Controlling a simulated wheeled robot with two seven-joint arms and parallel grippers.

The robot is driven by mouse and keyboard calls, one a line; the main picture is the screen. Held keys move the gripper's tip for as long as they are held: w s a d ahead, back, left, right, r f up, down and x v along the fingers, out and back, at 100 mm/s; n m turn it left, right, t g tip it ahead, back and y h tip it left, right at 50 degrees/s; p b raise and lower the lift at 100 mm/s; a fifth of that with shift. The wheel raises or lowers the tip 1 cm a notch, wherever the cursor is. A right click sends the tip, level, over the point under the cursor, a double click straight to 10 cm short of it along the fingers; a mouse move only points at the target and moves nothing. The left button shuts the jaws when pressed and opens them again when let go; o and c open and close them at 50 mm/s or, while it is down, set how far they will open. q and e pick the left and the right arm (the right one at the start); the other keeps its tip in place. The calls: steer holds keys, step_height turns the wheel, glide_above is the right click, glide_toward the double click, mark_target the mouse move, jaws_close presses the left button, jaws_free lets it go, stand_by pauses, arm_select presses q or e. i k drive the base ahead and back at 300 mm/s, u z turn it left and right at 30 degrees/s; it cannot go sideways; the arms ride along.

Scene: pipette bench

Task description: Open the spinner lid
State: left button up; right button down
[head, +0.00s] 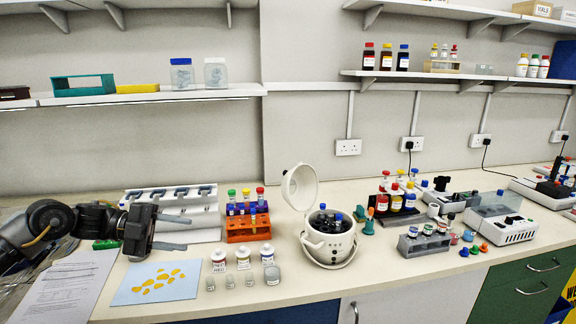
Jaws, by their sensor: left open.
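The spinner (328,246) is a round white pot-like device near the middle of the bench. Its lid (300,187) stands raised on the back left side, tilted up, with its inner face turned toward the front right. Dark tubes, some with blue caps, show inside the open bowl. My left gripper (177,232) is at the left, over the bench in front of the white pipette rack. Its two fingers are apart, point right and hold nothing. It is well left of the spinner and does not touch it. My right gripper is not in view.
Between my left gripper and the spinner stand an orange tube rack (248,230) and several small jars (243,259). A blue sheet with yellow pieces (130,290) lies in front. A grey vial rack (424,244) stands right of the spinner. The bench's front edge is close.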

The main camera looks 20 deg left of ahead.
mark_target(305, 178)
steer(key=i, duration=1.35)
steer(key=u, duration=0.05)
